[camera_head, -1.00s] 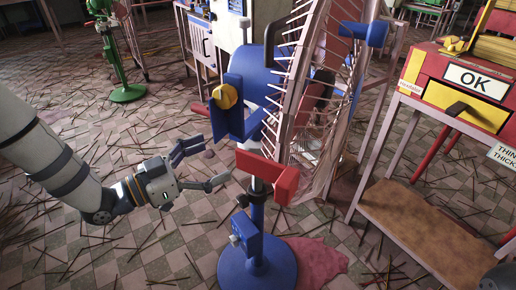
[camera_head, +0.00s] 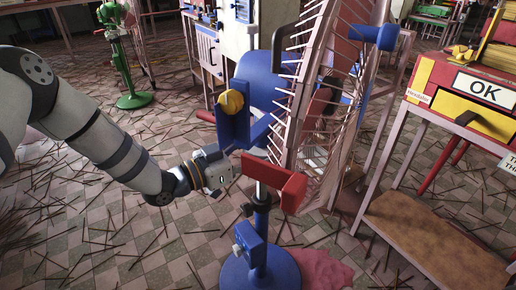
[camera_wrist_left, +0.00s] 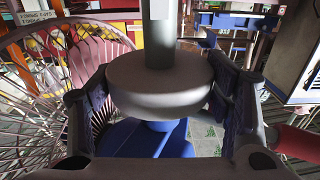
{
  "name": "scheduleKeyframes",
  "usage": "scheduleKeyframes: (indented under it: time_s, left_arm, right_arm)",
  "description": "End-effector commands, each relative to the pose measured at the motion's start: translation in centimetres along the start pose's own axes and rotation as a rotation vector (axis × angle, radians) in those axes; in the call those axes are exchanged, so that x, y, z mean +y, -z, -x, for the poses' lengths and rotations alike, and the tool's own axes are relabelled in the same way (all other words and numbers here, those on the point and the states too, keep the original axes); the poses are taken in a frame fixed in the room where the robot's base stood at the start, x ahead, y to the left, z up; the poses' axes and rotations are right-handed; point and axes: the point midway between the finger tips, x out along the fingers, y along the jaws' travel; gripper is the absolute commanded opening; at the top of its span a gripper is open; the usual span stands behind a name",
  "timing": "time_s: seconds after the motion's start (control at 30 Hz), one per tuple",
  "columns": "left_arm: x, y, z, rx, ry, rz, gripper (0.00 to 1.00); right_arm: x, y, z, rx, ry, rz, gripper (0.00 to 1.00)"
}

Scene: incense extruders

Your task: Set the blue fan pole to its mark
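The blue fan stand has a round base (camera_head: 262,268), a short blue column and a thin grey pole (camera_head: 261,190) rising to the blue head (camera_head: 234,128) with a yellow knob. In the left wrist view the pole (camera_wrist_left: 158,22) rises from a wide grey collar (camera_wrist_left: 160,85) above the blue base. My left gripper (camera_head: 236,168) is at the pole, left of the red arm (camera_head: 277,180), its fingertips hidden in the head view. In the wrist view its fingers (camera_wrist_left: 165,98) stand wide on both sides of the collar; contact is unclear. No mark on the pole is readable. My right gripper is out of view.
A wire fan cage (camera_head: 325,90) stands close right of the pole. A green stand (camera_head: 131,98) is at the back left. Sticks litter the tiled floor.

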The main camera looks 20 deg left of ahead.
Motion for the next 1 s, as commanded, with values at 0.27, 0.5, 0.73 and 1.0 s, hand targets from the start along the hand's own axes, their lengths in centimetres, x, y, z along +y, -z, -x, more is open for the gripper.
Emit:
scheduleKeyframes:
  time_s: [0.27, 0.5, 0.73, 1.0]
  left_arm:
    - [0.0, -0.8, 0.0, -0.002, 0.001, 0.001, 0.21]
    - [0.1, -6.2, 0.1, -0.011, 0.000, 0.004, 0.21]
    - [0.1, -9.6, 0.1, -0.009, 0.000, 0.002, 0.21]
    - [0.0, -9.1, 0.0, -0.002, 0.000, 0.001, 0.76]
  right_arm:
    - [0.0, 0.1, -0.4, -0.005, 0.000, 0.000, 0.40]
    - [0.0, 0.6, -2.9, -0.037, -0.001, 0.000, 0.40]
    - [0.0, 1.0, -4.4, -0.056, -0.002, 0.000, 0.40]
    - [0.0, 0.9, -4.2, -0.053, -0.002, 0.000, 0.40]
